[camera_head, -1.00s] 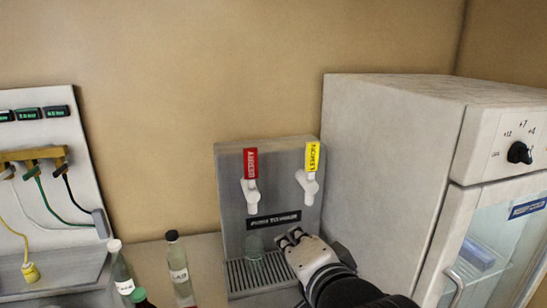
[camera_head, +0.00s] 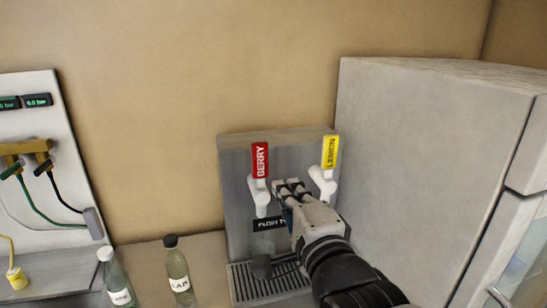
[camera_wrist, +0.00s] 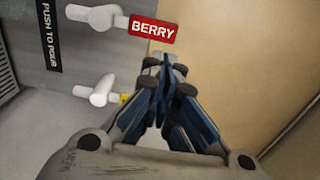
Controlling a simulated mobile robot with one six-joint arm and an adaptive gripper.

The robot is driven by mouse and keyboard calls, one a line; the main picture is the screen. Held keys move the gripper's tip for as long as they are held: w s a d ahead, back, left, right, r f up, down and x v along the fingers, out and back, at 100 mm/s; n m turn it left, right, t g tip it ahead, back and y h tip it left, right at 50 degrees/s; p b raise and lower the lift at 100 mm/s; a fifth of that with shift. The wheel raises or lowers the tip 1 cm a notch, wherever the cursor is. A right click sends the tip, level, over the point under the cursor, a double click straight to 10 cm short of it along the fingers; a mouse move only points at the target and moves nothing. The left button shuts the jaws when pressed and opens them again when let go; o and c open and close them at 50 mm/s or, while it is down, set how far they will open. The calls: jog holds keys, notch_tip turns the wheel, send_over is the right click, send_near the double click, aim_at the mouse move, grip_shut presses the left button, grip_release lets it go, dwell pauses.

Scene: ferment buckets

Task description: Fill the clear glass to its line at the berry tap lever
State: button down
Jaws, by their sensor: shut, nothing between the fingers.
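The red berry tap lever (camera_head: 260,160) stands upright above its white spout on the grey dispenser; its label also shows in the wrist view (camera_wrist: 152,28). The clear glass (camera_head: 262,248) stands on the drip tray (camera_head: 270,291) below the berry spout. Its lower part looks dark, and I cannot make out its line or its level. My gripper (camera_head: 290,188) is shut and empty, between the two taps and a little right of the berry tap. In the wrist view its fingertips (camera_wrist: 164,62) are close together just below the berry label. I cannot tell whether they touch anything.
The yellow lemon tap lever (camera_head: 330,152) is close to the right of my gripper. A large grey cabinet (camera_head: 420,160) stands right of the dispenser.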

jog(key=p, duration=0.6)
send_near(267, 148)
jog(key=x, duration=0.2)
jog(key=f+p+x, duration=0.1)
jog(key=x, duration=0.1)
jog(key=p+x, duration=0.1)
jog(key=x, duration=0.1)
jog(key=shift+w+a+f, duration=0.15)
jog(key=shift+w+f, duration=0.15)
jog(key=shift+w, duration=0.05)
jog(key=w+r+g+p, duration=0.1)
jog(key=p, duration=0.2)
jog(key=shift+w+a+r, duration=0.1)
jog(key=shift+a+r, duration=0.1)
jog(key=g+p, duration=0.1)
jog(key=w+g+p, duration=0.1)
jog(key=p, duration=0.1)
jog(key=shift+a+r+h, duration=0.15)
jog(key=shift+h, duration=0.25)
jog(key=shift+w+a+g+p, duration=0.15)
jog(key=shift+w+g+p, duration=0.45)
jog(key=shift+p, duration=0.25)
jog(key=shift+w+a+f+b, duration=0.1)
jog(key=shift+w+f+b, duration=0.35)
jog(key=shift+b, duration=0.3)
